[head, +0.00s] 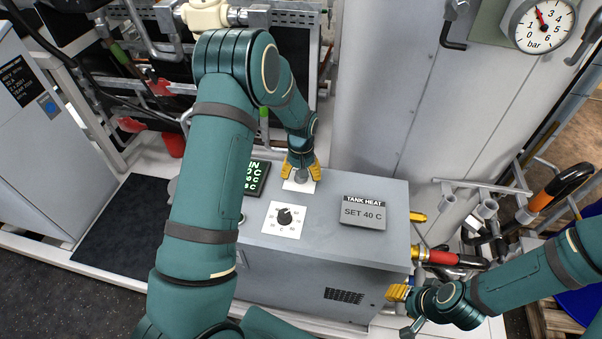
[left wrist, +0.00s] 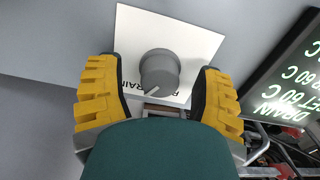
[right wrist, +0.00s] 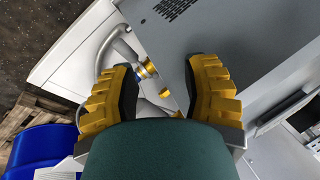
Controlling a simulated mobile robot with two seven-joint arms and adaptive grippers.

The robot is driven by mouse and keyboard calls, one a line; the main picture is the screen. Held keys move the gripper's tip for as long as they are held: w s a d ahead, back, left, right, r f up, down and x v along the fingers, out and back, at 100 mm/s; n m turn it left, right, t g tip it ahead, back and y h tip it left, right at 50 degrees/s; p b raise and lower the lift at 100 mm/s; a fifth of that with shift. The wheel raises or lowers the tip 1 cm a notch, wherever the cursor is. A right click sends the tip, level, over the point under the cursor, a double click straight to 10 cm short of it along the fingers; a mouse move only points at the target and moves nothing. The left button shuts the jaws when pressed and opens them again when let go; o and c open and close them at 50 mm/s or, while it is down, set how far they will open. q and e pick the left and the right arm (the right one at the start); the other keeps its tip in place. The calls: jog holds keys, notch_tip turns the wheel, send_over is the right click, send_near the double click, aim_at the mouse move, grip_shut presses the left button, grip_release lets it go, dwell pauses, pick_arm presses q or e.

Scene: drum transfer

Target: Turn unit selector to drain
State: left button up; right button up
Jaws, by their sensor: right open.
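The unit selector is a grey round knob (left wrist: 160,72) on a white label plate (left wrist: 195,35), seen in the left wrist view. The plate's lettering is partly hidden by the knob. My left gripper (left wrist: 158,95) is open, with a yellow finger on each side of the knob and visible gaps. In the head view, this gripper (head: 301,170) reaches down to the selector plate on the cabinet top. My right gripper (head: 400,292) is open beside the cabinet's right side; nothing is between its fingers (right wrist: 162,95).
The grey cabinet (head: 335,265) carries a black temperature dial (head: 285,218) and a TANK HEAT sign (head: 363,212). A dark display (left wrist: 290,85) with green text including DRAIN stands beside the selector. Pipe fittings (head: 437,257) project from the cabinet's right. A pressure gauge (head: 543,25) is upper right.

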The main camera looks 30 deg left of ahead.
pick_arm(q)
notch_tip(320, 180, up, 12)
dwell(0.6)
dwell(0.5)
